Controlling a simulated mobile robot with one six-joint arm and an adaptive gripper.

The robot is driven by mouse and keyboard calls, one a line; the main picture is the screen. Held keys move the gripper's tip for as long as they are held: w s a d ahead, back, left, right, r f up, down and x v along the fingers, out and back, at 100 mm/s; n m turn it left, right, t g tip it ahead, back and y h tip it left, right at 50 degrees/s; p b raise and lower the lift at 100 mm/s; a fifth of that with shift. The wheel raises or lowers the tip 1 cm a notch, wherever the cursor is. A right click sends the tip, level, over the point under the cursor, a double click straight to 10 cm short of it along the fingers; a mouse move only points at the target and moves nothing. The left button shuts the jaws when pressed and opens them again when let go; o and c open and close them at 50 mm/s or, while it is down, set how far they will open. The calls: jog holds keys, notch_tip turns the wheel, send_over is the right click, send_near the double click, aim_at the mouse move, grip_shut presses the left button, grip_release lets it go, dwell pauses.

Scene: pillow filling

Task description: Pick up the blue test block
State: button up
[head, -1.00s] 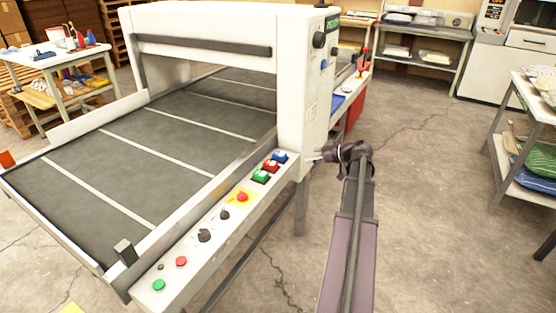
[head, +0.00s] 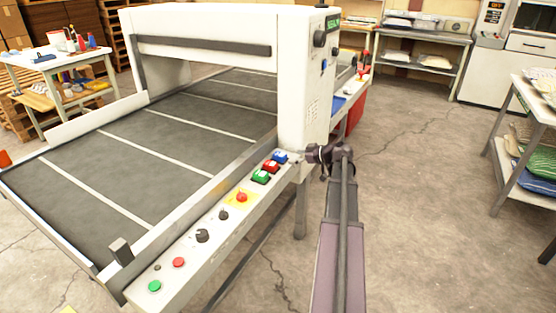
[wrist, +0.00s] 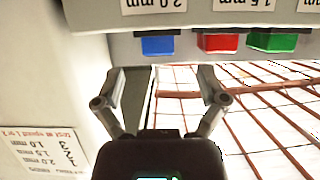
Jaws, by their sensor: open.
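The blue test block (head: 280,157) sits at the far end of the machine's control rail, beside the red block (head: 271,166) and green block (head: 261,177). In the wrist view, the blue block (wrist: 158,45) is ahead of my gripper (wrist: 160,82), roughly centred between its spread fingers. The fingers are open and empty, with a visible gap to the block. In the head view, my gripper (head: 298,159) is just right of the blue block; its fingertips are small there.
The white machine housing (head: 305,90) rises just behind the blocks. The control rail (head: 190,262) carries buttons and knobs. In the wrist view, the red block (wrist: 218,43) is close right of the blue one, and a white panel (wrist: 35,90) stands at left. Floor right of my arm is clear.

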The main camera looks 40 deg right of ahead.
aim_at(285, 156)
jog(key=shift+b+x, duration=0.8)
jog(key=shift+x, duration=1.8)
jog(key=shift+r, duration=0.15)
jog(key=c, duration=1.2)
